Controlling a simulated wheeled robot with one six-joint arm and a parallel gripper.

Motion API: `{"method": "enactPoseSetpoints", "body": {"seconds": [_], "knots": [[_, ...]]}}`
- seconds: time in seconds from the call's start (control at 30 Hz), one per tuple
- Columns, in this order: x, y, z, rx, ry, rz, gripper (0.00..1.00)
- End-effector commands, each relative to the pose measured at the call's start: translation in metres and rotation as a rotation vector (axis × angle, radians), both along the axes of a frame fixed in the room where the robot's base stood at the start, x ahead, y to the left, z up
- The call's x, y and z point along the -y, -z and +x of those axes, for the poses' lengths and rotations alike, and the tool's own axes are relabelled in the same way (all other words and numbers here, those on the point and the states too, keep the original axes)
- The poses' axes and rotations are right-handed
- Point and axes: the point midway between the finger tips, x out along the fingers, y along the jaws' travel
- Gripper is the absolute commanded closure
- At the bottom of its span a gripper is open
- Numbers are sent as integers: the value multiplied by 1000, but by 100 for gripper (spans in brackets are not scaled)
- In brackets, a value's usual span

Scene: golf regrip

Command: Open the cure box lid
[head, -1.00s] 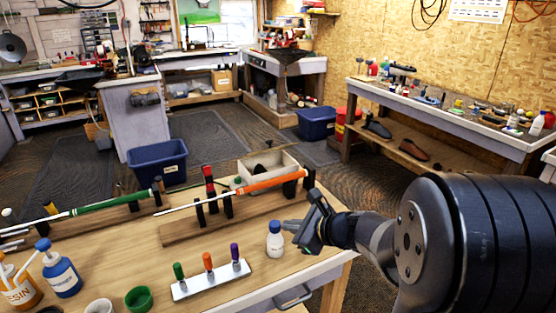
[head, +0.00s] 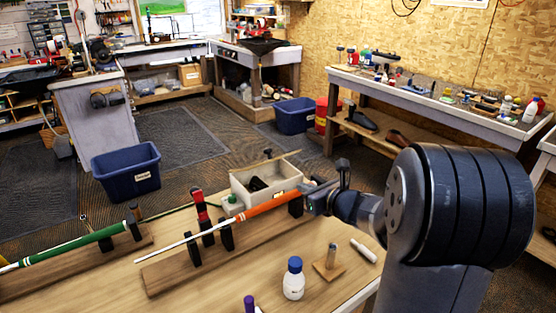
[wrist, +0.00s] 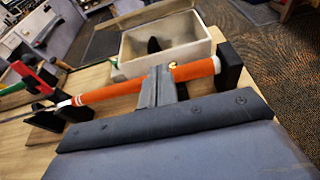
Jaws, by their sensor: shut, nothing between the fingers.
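A pale open-topped box (head: 262,181) stands behind the orange-gripped club at the far edge of the bench. It also shows in the wrist view (wrist: 133,68), with a dark object inside. I cannot tell for certain that it is the cure box, and no closed lid shows on it. A small knob (head: 268,153) shows at its back edge. My gripper (head: 311,197) is shut and empty, near the right end of the orange grip (head: 270,205). In the wrist view my fingers (wrist: 159,72) overlap the orange grip; contact cannot be told.
The club lies across dark supports on a wooden board (head: 180,270), between my gripper and the box. A red-and-black clamp (head: 203,213) stands left. A white bottle (head: 293,281), a small wooden stand (head: 329,268) and a white tube (head: 363,250) are in front.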

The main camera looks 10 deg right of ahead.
Motion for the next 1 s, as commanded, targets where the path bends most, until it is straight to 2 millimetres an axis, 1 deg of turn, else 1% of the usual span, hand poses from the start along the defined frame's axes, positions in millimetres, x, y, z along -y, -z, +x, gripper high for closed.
{"method": "enactPoseSetpoints", "body": {"seconds": [0.17,0.27,0.7,0.73,0.8,1.0], "knots": [[-4,3,8,-1,-2,0,100],[-10,7,20,-1,-4,1,100],[-39,31,91,-3,-4,-1,100],[-39,19,93,2,-3,-3,100],[-41,10,97,2,-3,-2,100],[-44,-3,105,1,-2,-2,100]]}}
